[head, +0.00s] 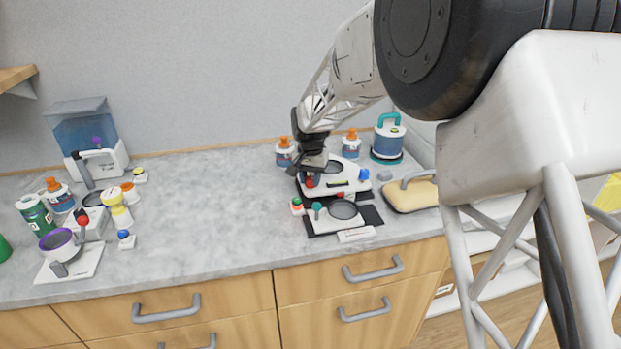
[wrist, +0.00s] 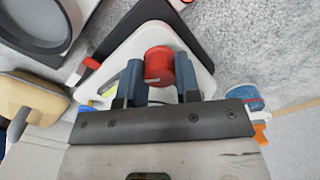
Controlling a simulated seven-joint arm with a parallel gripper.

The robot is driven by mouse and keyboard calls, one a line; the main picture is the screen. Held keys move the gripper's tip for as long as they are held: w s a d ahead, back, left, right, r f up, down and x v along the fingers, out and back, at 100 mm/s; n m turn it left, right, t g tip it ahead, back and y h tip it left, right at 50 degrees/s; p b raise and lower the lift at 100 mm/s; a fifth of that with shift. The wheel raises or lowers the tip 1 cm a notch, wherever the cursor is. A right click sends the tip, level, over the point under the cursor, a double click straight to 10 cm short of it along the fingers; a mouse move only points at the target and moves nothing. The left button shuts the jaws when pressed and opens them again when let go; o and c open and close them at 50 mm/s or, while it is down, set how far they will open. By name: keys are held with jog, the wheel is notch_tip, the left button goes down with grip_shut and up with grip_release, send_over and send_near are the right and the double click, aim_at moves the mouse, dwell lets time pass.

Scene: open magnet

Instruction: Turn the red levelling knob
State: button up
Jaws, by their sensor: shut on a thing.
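The red levelling knob (wrist: 159,65) sits on a corner of a white plate (wrist: 122,52) in the wrist view. In the head view the knob (head: 309,182) shows small, just below my gripper. My gripper (wrist: 160,72) has one blue-grey finger on each side of the knob and is shut on it. In the head view my gripper (head: 313,165) reaches down over the left corner of the white device (head: 350,187), which also has a blue knob (head: 364,174) at its right. The fingers hide part of the knob's sides.
A second white device with a round dark plate (head: 343,210) stands in front. Orange-capped jars (head: 285,153) and a blue canister (head: 388,140) stand behind. A tan padded block (head: 411,195) lies at right. The counter (head: 215,215) is clear to the left of the device.

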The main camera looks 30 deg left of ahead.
aim_at(310, 179)
jog(key=shift+m, duration=0.6)
jog(key=o, duration=0.9)
jog(key=shift+r, duration=0.1)
jog(key=shift+r, duration=3.8)
